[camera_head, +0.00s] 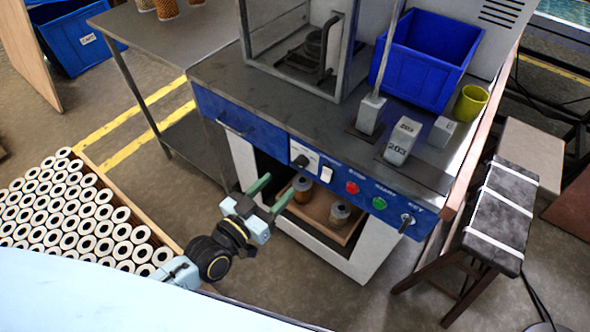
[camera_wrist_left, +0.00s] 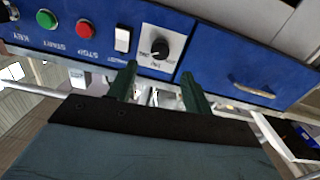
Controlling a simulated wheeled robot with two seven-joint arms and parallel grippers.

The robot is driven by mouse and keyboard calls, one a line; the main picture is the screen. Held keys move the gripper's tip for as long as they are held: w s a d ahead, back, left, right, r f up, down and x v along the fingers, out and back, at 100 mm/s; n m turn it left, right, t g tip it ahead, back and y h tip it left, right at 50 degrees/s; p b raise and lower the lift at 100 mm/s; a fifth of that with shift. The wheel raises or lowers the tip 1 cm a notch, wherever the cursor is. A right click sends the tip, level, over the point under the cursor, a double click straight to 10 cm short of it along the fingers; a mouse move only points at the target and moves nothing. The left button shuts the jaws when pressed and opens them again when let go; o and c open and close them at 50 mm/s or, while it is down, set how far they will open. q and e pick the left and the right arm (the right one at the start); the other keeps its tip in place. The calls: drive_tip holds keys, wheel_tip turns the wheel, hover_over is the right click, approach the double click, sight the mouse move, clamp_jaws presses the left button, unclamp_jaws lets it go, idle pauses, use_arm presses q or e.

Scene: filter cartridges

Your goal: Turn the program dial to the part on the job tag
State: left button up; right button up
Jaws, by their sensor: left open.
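The program dial (camera_head: 301,161) is a black knob on a white plate on the blue front panel of the bench. In the left wrist view the dial (camera_wrist_left: 160,48) shows close up, with small lettering around it that I cannot read surely. My left gripper (camera_head: 272,190) is open and empty, its green fingers just below and in front of the panel, apart from the dial. In the wrist view the fingertips (camera_wrist_left: 159,70) lie on either side below the knob. A grey-white block marked 203 (camera_head: 399,148) stands on the bench; I cannot tell if it is the job tag. My right gripper is not in view.
Beside the dial are a white rocker switch (camera_head: 326,174), a red button (camera_head: 352,188), a green button (camera_head: 379,203) and a key switch (camera_head: 407,222). An open tray (camera_head: 316,212) with canisters sits below the panel. A blue bin (camera_head: 420,75) stands on the bench.

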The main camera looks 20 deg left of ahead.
sight(298, 166)
use_arm(q)
drive_tip(key=b+x, duration=0.1)
drive_tip(key=x, duration=0.5)
drive_tip(key=shift+w+d, duration=0.1)
drive_tip(key=shift+w, duration=0.1)
drive_tip(key=shift+w+d, duration=0.2)
drive_tip(key=shift+w, duration=0.4)
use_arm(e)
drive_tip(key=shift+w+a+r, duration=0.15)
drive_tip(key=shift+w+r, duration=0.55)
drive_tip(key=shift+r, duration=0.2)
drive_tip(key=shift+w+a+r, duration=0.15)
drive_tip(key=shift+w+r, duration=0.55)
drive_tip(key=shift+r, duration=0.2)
use_arm(q)
drive_tip(key=shift+c, duration=0.4)
drive_tip(key=c, duration=0.9)
